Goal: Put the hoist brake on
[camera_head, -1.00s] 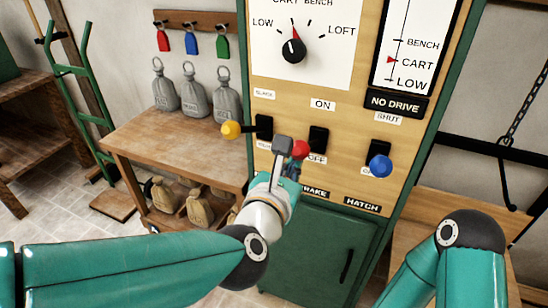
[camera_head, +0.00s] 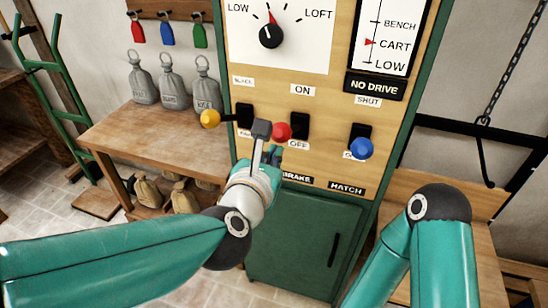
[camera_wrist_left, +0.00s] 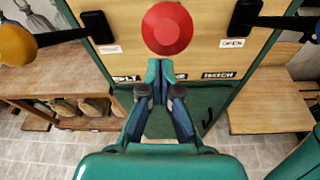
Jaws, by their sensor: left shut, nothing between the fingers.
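The brake lever's red knob (camera_head: 281,131) stands in front of the middle black slot plate (camera_head: 299,126) on the wooden panel, with ON above and OFF below. The BRAKE label (camera_head: 297,179) is under it. The lever's shaft is hidden, so I cannot tell its exact setting. My left gripper (camera_head: 273,152) is shut and empty just below the red knob. In the left wrist view the red knob (camera_wrist_left: 167,28) is beyond and above the shut fingertips (camera_wrist_left: 160,64); I cannot tell whether they touch. My right gripper is out of view; only its arm shows.
A yellow-knobbed lever (camera_head: 210,118) is left of the red one, and a blue-knobbed lever (camera_head: 361,148) is right. A dial (camera_head: 270,37) and the NO DRIVE sign (camera_head: 375,85) are above. A wooden bench (camera_head: 150,128) with grey weights stands left; a green cabinet door (camera_head: 300,235) is below.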

